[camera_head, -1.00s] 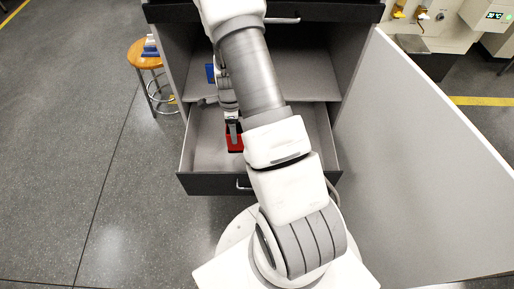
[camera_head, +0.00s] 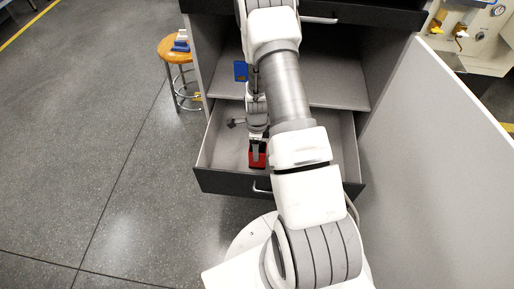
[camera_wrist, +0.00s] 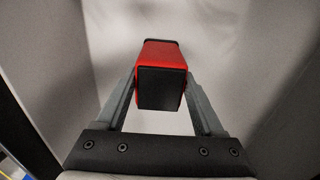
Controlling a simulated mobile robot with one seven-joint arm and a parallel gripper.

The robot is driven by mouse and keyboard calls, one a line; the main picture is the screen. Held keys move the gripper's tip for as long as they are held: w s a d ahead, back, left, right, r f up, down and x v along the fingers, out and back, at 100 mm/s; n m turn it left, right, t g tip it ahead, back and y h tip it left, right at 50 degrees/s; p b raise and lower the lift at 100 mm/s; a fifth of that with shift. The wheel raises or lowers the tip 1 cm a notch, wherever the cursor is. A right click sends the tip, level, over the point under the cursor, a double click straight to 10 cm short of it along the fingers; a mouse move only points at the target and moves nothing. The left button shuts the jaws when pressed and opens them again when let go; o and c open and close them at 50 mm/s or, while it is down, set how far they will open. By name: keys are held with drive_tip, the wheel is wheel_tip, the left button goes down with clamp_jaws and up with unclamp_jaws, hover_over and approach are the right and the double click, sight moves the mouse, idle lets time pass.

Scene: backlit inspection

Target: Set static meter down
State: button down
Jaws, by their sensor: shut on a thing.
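The static meter appears to be the red box with a black end (camera_head: 257,160), seen low inside the open drawer near its front panel. In the wrist view the red and black box (camera_wrist: 160,75) sits between the two grey fingers, its black end facing the camera. My gripper (camera_head: 257,147) is shut on it from above. The open drawer (camera_head: 225,180) has pale inner walls and a dark front. I cannot tell whether the box touches the drawer floor. My arm covers part of the drawer's right side.
A shelf (camera_head: 325,92) lies above and behind the drawer, with a blue item (camera_head: 240,71) at its left. A pale panel (camera_head: 440,150) stands at the right. A wooden-topped stool (camera_head: 174,54) is at the left.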

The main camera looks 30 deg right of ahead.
drive_tip(key=shift+f, duration=0.15)
unclamp_jaws()
drive_tip(key=s+a+r+n+t+p, duration=0.1)
drive_tip(key=a+r+n, duration=0.25)
drive_tip(key=r, duration=0.85)
drive_tip(key=s+a+r+n+t+p, duration=0.15)
drive_tip(key=r+n, duration=0.25)
drive_tip(key=r, duration=0.8)
drive_tip(key=s+a+r+n+p, duration=0.1)
drive_tip(key=a+r+n, duration=0.25)
drive_tip(key=r, duration=0.95)
drive_tip(key=s+a+r+n+t, duration=0.3)
drive_tip(key=s+a+r+n, duration=0.1)
drive_tip(key=s+r+n, duration=0.7)
drive_tip(key=s+n, duration=0.2)
drive_tip(key=s, duration=0.2)
drive_tip(key=shift+s+r+n, duration=0.15)
drive_tip(key=shift+r+n, duration=0.15)
drive_tip(key=shift+n, duration=0.1)
